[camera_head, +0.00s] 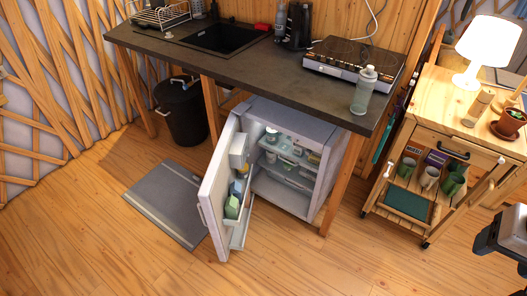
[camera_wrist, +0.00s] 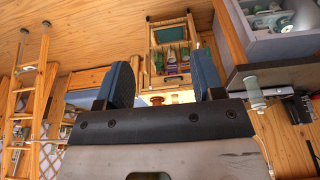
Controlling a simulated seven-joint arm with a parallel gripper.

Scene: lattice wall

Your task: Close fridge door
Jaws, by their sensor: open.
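The small white fridge (camera_head: 325,160) stands under the counter in the head view. Its door (camera_head: 212,195) is wide open, hinged at the fridge's left side and swung out toward the front left. The door shelves hold a few containers, and the inner shelves hold food. Part of the fridge shows at the upper right of the wrist view (camera_wrist: 268,48), which looks upside down. My gripper (camera_wrist: 163,62) is open and empty, its two blue fingers spread apart. A dark part of my arm shows at the head view's right edge, well right of the door and apart from it.
A wooden trolley (camera_head: 432,137) with mugs stands right of the fridge. The dark counter (camera_head: 265,75) overhangs the fridge, with a bottle (camera_head: 363,92) near its edge. A grey mat (camera_head: 168,203) lies left of the door. The floor in front is clear.

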